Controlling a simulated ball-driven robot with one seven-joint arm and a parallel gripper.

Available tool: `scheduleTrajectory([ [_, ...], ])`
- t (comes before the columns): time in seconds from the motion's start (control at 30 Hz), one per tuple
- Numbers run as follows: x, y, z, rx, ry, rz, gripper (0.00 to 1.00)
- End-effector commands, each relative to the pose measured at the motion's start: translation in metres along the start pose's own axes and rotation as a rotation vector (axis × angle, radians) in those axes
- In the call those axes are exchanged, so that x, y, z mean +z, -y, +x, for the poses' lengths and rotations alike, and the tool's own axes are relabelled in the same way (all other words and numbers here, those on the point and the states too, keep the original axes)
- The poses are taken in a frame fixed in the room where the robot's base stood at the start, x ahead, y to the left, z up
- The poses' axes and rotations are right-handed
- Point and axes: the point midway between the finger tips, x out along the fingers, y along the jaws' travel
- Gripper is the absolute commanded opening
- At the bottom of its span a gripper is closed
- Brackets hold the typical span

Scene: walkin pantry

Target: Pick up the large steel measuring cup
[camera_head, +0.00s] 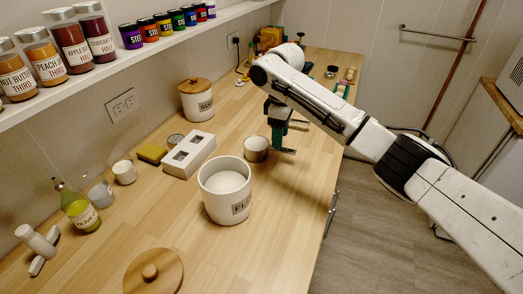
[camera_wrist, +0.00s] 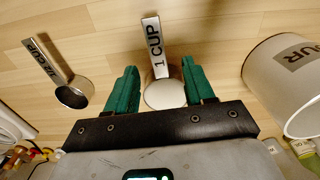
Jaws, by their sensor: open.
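The large steel measuring cup (camera_head: 256,149) stands on the wooden counter, just beyond the flour canister. In the wrist view its round bowl (camera_wrist: 165,97) and its pale handle marked "1 CUP" (camera_wrist: 153,45) show, the handle pointing up the picture. My gripper (camera_head: 280,142) hangs beside the bowl, over the handle side. Its green fingers (camera_wrist: 158,66) are open, one on each side of the cup, with nothing gripped. Part of the bowl is hidden by the gripper body. I cannot tell whether the fingers touch it.
A smaller "1/2 CUP" measure (camera_wrist: 73,94) lies to the left in the wrist view. The open flour canister (camera_head: 225,193) stands close on the other side. A white two-hole block (camera_head: 188,156), a lidded canister (camera_head: 196,101) and a wooden lid (camera_head: 153,273) are also on the counter.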

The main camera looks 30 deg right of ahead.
Motion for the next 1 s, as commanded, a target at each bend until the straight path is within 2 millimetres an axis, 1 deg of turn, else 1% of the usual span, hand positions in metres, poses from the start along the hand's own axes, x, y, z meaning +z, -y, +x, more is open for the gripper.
scheduleTrajectory([
  [0.2,-0.003,-0.003,0.031,-0.002,0.003,0.001,0.53],
  [0.3,-0.003,-0.003,0.041,-0.001,0.002,0.001,0.53],
  [0.4,-0.003,-0.003,0.045,0.000,0.000,0.001,0.53],
  [0.6,-0.003,-0.003,0.045,0.000,-0.001,0.000,0.52],
  [1.0,-0.003,-0.003,0.044,0.000,0.000,0.000,0.14],
])
